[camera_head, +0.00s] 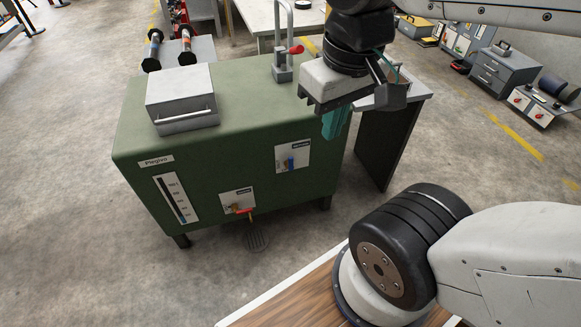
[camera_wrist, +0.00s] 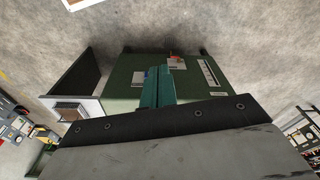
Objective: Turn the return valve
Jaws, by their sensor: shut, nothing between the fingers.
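A green tank (camera_head: 230,140) stands on the floor and carries two valves on white plates. One has a blue handle (camera_head: 291,163), upright, on the upper right plate. The other has a red handle (camera_head: 243,211) on the lower plate, lying roughly sideways. The plate labels are too small to read, so I cannot tell which is the return valve. My gripper (camera_head: 336,122) has teal fingers, shut and empty, above and to the right of the blue handle, apart from it. In the wrist view the fingers (camera_wrist: 157,88) point toward the tank front, with the red handle (camera_wrist: 174,64) beyond them.
A grey box (camera_head: 182,98) and a red-knobbed lever (camera_head: 284,65) stand on the tank top. A level gauge (camera_head: 172,198) is on its front left. A dark-sided table (camera_head: 385,145) stands close at its right. Floor in front is clear.

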